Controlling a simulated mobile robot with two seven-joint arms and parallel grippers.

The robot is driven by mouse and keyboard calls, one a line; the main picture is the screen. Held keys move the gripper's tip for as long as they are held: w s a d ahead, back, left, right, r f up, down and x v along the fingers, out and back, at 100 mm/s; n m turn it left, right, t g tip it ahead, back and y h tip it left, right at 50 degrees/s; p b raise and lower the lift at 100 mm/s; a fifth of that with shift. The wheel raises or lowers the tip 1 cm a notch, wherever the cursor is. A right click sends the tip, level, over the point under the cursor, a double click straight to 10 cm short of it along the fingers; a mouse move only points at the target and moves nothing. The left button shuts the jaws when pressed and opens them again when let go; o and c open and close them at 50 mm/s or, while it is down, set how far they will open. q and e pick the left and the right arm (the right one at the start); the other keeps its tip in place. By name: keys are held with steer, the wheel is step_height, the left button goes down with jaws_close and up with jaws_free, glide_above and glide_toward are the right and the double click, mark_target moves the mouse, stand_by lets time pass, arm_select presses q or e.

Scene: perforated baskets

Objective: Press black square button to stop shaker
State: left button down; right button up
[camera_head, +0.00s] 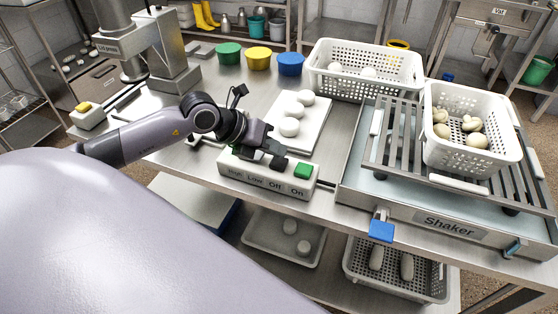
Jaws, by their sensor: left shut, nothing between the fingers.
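A white control box (256,177) lies near the table's front edge, labelled High, Low, Off and On. A black square button (279,164) sits above Off, and a green button (304,170) above On. My left gripper (275,150) is shut and empty, just behind and above the black button. I cannot tell whether its fingertips touch the button. My right gripper is not in view.
A white board (313,132) with several pale round items lies behind the box. Another white basket (322,82) stands at the back. Green, yellow and blue bowls (290,64) line the back edge. A press stands at left.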

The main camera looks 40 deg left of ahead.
mark_target(275, 162)
arm_select(q)
steer(key=shift+f, duration=0.35)
steer(key=shift+f+b, duration=0.55)
stand_by(0.5)
stand_by(0.4)
steer(key=shift+r+p, duration=0.8)
steer(key=shift+r, duration=0.2)
steer(key=shift+r+p, duration=1.9)
steer(key=shift+r, duration=0.65)
steer(key=shift+f, duration=0.1)
